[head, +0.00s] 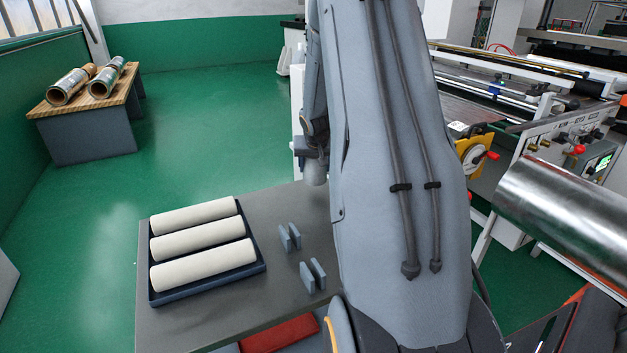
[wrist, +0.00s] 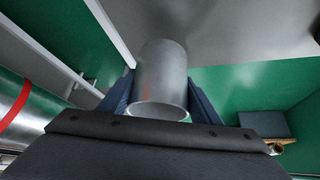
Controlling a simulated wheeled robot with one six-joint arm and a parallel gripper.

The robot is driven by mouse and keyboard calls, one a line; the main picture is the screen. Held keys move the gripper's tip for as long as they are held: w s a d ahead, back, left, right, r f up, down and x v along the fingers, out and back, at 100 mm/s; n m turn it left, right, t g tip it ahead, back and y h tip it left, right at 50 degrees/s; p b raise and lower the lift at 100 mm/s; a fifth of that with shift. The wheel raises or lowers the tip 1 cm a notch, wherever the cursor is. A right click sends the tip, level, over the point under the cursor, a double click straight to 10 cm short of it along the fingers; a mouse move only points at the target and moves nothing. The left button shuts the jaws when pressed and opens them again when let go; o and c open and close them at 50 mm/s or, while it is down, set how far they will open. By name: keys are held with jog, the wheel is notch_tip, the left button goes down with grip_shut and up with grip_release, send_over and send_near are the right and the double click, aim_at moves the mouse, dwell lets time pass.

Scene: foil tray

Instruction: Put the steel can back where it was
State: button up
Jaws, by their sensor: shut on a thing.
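The steel can (wrist: 161,78) is a plain grey metal cylinder with its open round end toward the wrist camera. My gripper (wrist: 160,97) is shut on it, with one dark blue finger on each side.
A dark tray (head: 207,295) with three white rolls (head: 203,265) lies on the table's left. A wooden-topped stand (head: 90,103) with two metallic rolls is at the far left. A large steel roller (head: 565,215) and a machine (head: 560,130) are at right. Green floor is clear between.

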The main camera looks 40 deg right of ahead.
aim_at(315, 175)
jog(key=shift+f+b, duration=1.4)
jog(key=shift+f, duration=0.5)
jog(key=shift+f, duration=0.15)
jog(key=o, duration=1.4)
